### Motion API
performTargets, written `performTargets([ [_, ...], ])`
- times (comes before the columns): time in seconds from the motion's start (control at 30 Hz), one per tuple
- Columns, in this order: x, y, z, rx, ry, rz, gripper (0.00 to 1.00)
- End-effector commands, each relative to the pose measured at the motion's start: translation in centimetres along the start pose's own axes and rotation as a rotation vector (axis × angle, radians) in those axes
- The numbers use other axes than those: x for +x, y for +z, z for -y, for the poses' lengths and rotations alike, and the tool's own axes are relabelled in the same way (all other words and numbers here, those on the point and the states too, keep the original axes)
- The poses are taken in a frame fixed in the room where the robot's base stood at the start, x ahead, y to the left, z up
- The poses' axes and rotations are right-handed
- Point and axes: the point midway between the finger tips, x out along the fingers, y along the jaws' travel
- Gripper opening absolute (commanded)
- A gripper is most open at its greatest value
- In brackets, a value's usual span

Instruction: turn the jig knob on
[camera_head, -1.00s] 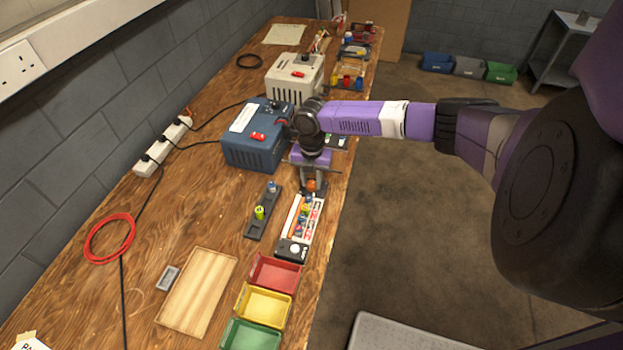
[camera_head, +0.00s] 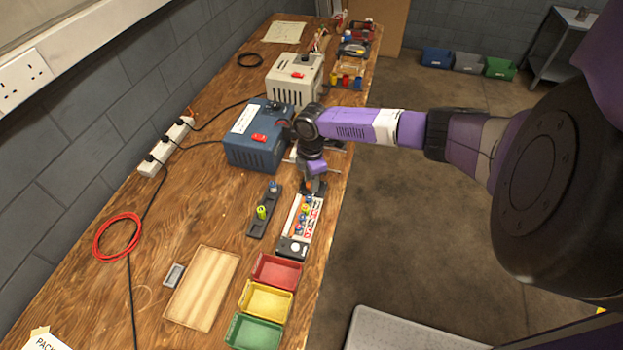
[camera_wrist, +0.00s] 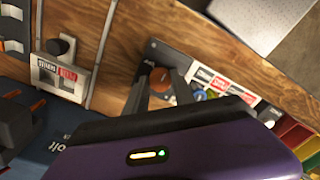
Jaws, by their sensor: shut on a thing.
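The jig (camera_head: 303,218) is a narrow white-and-black strip with red labels and several coloured cells, near the right edge of the bench. Its orange-brown knob (camera_wrist: 161,80) is at the jig's far end and shows between my fingers in the wrist view. My gripper (camera_head: 312,186) points down at that end, its fingers on either side of the knob and shut on it. In the head view the knob is mostly hidden by the fingers. The knob's exact turn angle cannot be read.
A blue power unit (camera_head: 258,150) with a red switch stands close to the left of my wrist. A dark strip holding a yellow-green cell (camera_head: 262,212) lies left of the jig. Red (camera_head: 277,269), yellow (camera_head: 266,300) and green (camera_head: 254,332) bins stand nearer.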

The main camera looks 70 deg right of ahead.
Motion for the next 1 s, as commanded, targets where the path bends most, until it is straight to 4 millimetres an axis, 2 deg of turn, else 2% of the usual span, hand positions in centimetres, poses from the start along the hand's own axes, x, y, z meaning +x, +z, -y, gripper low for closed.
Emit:
performTargets([
  [0.6, -0.20, 0.05, 0.04, 0.584, 0.000, 0.001, 0.00],
  [1.0, -0.16, 0.05, 0.07, 0.895, 0.000, 0.002, 0.00],
])
